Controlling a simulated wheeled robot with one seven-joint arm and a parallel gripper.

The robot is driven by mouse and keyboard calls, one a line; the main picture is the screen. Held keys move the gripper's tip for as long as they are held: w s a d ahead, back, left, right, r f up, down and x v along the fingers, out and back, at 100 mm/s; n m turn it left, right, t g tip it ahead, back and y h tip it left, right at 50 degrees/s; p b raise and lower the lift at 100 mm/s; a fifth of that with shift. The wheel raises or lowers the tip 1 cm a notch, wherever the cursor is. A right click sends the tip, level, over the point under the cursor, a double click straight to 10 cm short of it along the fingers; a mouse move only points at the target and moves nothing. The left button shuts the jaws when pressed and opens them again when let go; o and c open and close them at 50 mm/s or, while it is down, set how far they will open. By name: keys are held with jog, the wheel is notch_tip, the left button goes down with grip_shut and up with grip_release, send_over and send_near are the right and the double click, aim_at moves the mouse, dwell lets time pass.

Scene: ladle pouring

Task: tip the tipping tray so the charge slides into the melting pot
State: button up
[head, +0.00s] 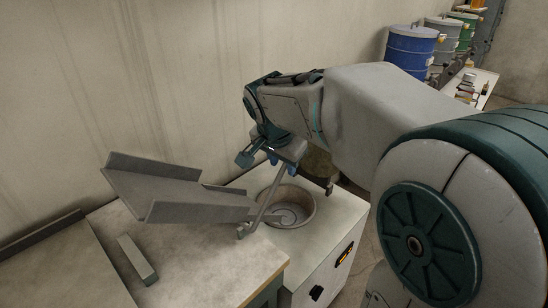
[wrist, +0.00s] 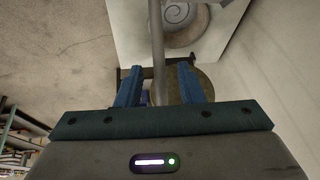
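The tipping tray (head: 175,192) is a grey channel with raised side walls. It sits above the bench, its narrow right end reaching the rim of the melting pot (head: 311,205). No separate charge can be made out on the tray's visible floor. The round pot is sunk in a white box, with a spiral shape inside; it also shows in the wrist view (wrist: 182,38). A thin rod handle (head: 263,208) rises beside the tray's end to my gripper (head: 257,157). In the wrist view the rod (wrist: 158,45) passes between the blue fingers (wrist: 159,82), with gaps on both sides.
A small grey-green bar (head: 136,259) lies on the bench (head: 205,262) in front of the tray. The white box (head: 330,255) stands against the bench's right side. Blue and green drums (head: 411,50) stand far back right. A wall runs behind the tray.

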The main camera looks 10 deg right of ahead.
jog(key=shift+x, duration=1.45)
grip_shut()
